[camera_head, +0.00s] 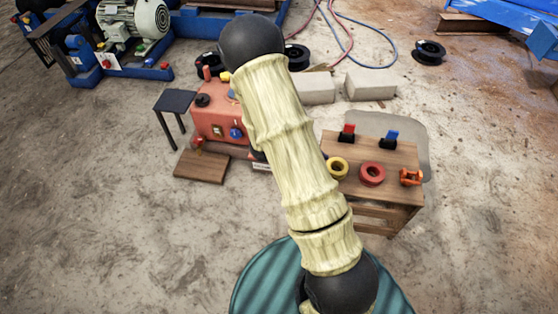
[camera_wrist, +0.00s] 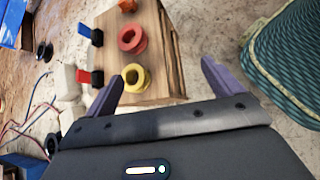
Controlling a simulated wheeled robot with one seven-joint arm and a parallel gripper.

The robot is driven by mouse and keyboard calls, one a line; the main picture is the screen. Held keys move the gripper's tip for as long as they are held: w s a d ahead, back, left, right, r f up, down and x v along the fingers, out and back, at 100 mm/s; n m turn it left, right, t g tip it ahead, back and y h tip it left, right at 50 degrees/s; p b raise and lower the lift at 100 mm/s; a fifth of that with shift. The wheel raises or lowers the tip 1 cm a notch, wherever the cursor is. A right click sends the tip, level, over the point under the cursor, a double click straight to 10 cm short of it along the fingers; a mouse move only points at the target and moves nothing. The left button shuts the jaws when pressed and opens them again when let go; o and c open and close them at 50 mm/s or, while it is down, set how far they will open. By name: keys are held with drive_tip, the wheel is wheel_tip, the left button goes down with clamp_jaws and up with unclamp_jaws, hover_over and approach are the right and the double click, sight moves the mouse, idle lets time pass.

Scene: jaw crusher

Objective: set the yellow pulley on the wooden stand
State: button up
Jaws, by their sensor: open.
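The yellow pulley (camera_head: 338,177) lies on the wooden top of a low table-like stand (camera_head: 372,151), at its left front corner. In the wrist view the yellow pulley (camera_wrist: 135,87) is at the near end of the wooden top (camera_wrist: 156,65). My gripper (camera_wrist: 160,70) is open and empty, its two purple fingers spread wide. The pulley appears between the fingers, closer to the left one, with the gripper apart from it. My gripper is hidden behind my arm in the head view. A flat, low wooden piece (camera_head: 202,167) also lies on the floor left of the stand.
A red pulley (camera_head: 373,181) and orange part (camera_head: 411,177) share the top with red (camera_head: 347,132) and blue (camera_head: 390,138) pieces. A red machine (camera_head: 215,118) and dark small table (camera_head: 175,101) stand left. Pale blocks (camera_head: 371,86) lie behind. The front-left floor is clear.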

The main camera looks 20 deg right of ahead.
drive_tip(key=s+a+r+m+t+y, duration=0.3)
drive_tip(key=a+r+m+t+y, duration=0.2)
drive_tip(key=a+r+m+y, duration=0.4)
drive_tip(key=a+r+m, duration=0.2)
drive_tip(key=a+r, duration=0.3)
drive_tip(key=r, duration=0.2)
